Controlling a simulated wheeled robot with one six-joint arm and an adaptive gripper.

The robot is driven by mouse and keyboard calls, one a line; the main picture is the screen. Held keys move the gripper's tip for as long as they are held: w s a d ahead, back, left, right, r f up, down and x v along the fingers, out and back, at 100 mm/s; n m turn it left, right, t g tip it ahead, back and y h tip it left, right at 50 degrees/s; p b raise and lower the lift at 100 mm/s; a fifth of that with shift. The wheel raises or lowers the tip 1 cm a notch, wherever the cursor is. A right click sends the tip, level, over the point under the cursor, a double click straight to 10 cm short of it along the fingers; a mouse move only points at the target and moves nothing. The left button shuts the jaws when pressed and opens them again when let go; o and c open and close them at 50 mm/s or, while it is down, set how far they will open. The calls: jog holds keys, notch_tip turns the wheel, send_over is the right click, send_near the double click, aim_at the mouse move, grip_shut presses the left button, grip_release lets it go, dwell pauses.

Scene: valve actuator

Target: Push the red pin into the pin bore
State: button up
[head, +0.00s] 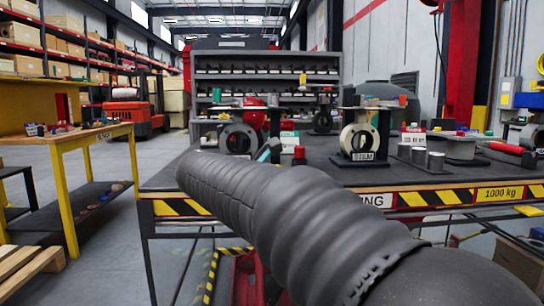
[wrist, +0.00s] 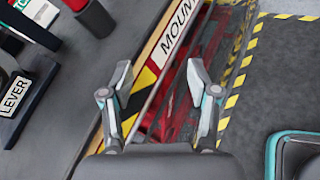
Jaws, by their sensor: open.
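A red-topped piece, which looks like the red pin (head: 299,150), stands upright on the dark bench just beyond my arm in the head view. A red piece with a dark cylindrical base (wrist: 95,18) shows at the top left of the wrist view, partly cut off. I cannot tell for certain that it is the same piece. My gripper (wrist: 160,76) is open and empty, above the bench's front edge and the floor, right of that piece. In the head view my arm hides most of the gripper; a teal fingertip shows past it. I cannot make out the pin bore.
The bench (head: 318,180) has a striped front edge. A round-holed housing on a labelled stand (head: 362,142) and grey cylinders (head: 436,161) stand on it, right. A stand marked LEVER (wrist: 14,98) is at left in the wrist view. A yellow table (head: 70,142) stands left.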

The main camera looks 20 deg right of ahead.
aim_at(296, 151)
jog(key=w+a+r+n+h, duration=0.1)
jog(key=w+r, duration=0.1)
jog(key=w+a+r+n+h, duration=0.1)
jog(key=w+r, duration=0.1)
jog(key=w, duration=0.1)
jog(key=w+a+r+n+h, duration=0.1)
jog(key=w+r+n+h, duration=0.1)
jog(key=r, duration=0.1)
jog(key=shift+w+t, duration=0.2)
jog(key=shift+t, duration=0.2)
jog(key=x, duration=0.8)
jog(key=shift+w+d+r, duration=0.1)
jog(key=shift+d+r, duration=0.05)
jog(key=shift+d, duration=0.05)
jog(key=shift+w+f+x, duration=0.1)
jog(key=shift+f+x, duration=0.05)
jog(key=shift+x, duration=1.15)
jog(key=shift+w+f+x, duration=0.1)
jog(key=shift+f+x, duration=0.1)
jog(key=shift+x, duration=1.1)
jog(key=shift+a, duration=0.1)
grip_shut()
